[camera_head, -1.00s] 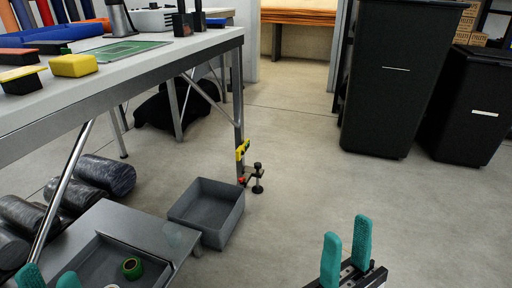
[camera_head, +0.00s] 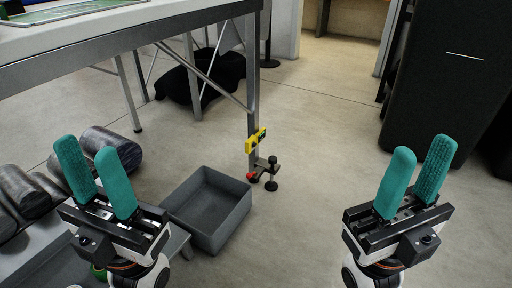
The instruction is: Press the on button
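I cannot make out an on button in the head view. My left gripper (camera_head: 87,147) is at the lower left, its two teal fingers pointing up and apart. It is open and empty, in front of dark rolls and a grey bench. My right gripper (camera_head: 422,147) is at the lower right, also open and empty, with bare floor and a black bin behind it. Neither gripper visibly holds anything.
A worktable (camera_head: 150,32) spans the upper left. A yellow and black clamp-like item (camera_head: 257,141) is at its leg. A grey open tray (camera_head: 211,238) is below. Dark rolls (camera_head: 107,146) lie left. A tall black bin (camera_head: 450,90) stands right. The middle floor is clear.

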